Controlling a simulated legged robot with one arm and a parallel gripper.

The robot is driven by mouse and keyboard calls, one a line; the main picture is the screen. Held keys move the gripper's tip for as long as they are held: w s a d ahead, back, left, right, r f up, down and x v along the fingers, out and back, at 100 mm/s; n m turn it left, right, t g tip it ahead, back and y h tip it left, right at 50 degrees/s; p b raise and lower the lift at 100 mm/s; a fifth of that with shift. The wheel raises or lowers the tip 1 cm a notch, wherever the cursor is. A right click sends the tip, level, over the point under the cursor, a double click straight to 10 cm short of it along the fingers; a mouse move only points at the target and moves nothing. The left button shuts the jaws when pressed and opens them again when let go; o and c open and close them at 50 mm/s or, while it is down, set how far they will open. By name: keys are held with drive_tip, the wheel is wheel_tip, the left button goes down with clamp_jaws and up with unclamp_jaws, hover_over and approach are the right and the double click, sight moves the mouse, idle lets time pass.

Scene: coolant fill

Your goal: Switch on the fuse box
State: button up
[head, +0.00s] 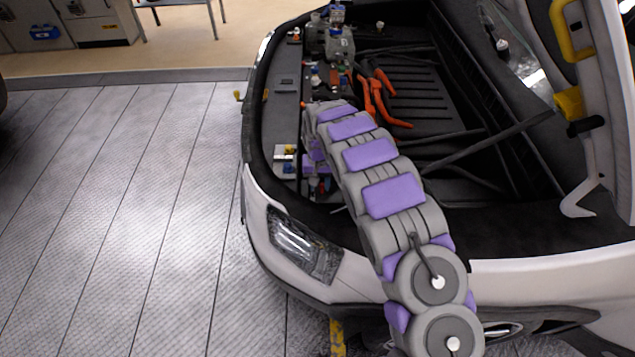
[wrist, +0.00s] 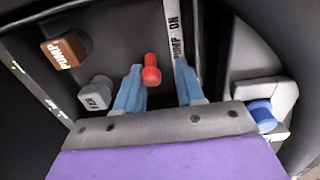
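In the wrist view, my gripper (wrist: 158,80) is open, its two blue-grey fingers apart. A red knob (wrist: 151,70) shows between the fingertips, nearer the left finger; I cannot tell whether either finger touches it. A strip lettered "PUMP ON" (wrist: 175,38) runs behind the right finger. A brown block lettered "PUMP" (wrist: 64,50) and a grey block that seems to read "FAN" (wrist: 95,94) sit to the left on the dark panel. Which casing is the fuse box is not clear. In the head view, my arm reaches into the car's front bay and hides most of this spot.
A blue cap (wrist: 262,115) on a pale housing is close to the right of my gripper. In the head view, orange-handled pliers (head: 372,95) lie in the bay. The raised hood (head: 605,130) stands at the right. The floor (head: 120,200) at left is clear.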

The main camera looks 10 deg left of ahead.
drive_tip(key=shift+s+d+r, duration=0.1)
drive_tip(key=shift+d+r, duration=0.3)
drive_tip(key=shift+d, duration=0.2)
drive_tip(key=shift+c, duration=1.4)
drive_tip(key=shift+d, duration=0.2)
drive_tip(key=shift+c, duration=1.5)
drive_tip(key=shift+a, duration=0.45)
clamp_jaws()
drive_tip(key=shift+d, duration=0.15)
